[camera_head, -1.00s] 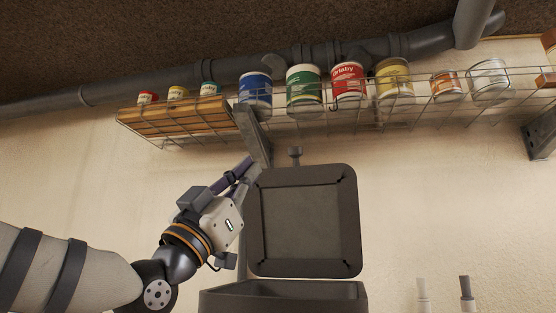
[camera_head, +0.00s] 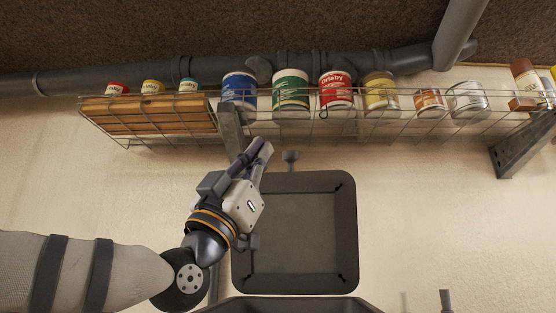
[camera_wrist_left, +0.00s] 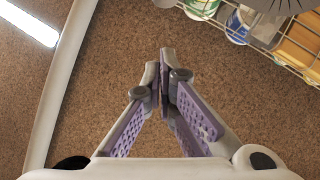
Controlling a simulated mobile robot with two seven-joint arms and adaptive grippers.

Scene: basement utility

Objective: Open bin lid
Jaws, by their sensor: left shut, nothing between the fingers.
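The dark grey bin lid (camera_head: 305,235) stands raised, roughly upright, with its recessed inner face toward me in the head view. The rim of the bin (camera_head: 300,305) shows below it at the bottom edge; most of the bin is out of frame. My left gripper (camera_head: 263,147) points up at the lid's upper left corner and covers part of its left side. I cannot tell whether it touches the lid. In the left wrist view its purple-padded fingers (camera_wrist_left: 167,60) are closed together with nothing between them. My right gripper is not in view.
A wire shelf (camera_head: 300,125) with several cans and wooden boards runs along the wall just above the lid and my left fingertips. A shelf bracket (camera_head: 230,125) is close to the gripper. A grey pipe (camera_head: 330,65) runs behind the shelf. Wall right of the lid is clear.

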